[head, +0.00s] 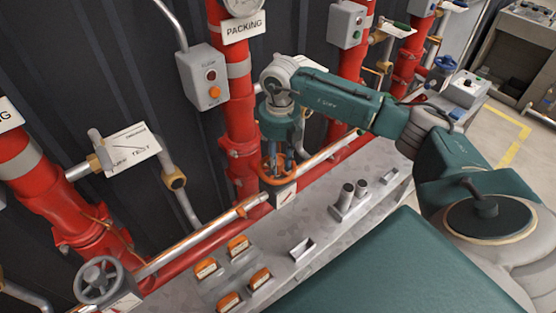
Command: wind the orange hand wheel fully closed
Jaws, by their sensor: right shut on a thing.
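The orange hand wheel (264,172) sits on the silver pipe at the foot of the middle red riser. My right gripper (275,158) points down onto the wheel from above, shut on it. The gripper body and fingers hide part of the wheel, and the exact finger contact is too small to make out. My left gripper does not show in the head view.
A grey hand wheel (102,281) is at the lower left, and a blue one (444,65) at the upper right. A grey box (202,77) hangs beside the middle red riser (238,110). Several orange-topped blocks (238,247) and two metal cylinders (346,194) stand on the grey ledge.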

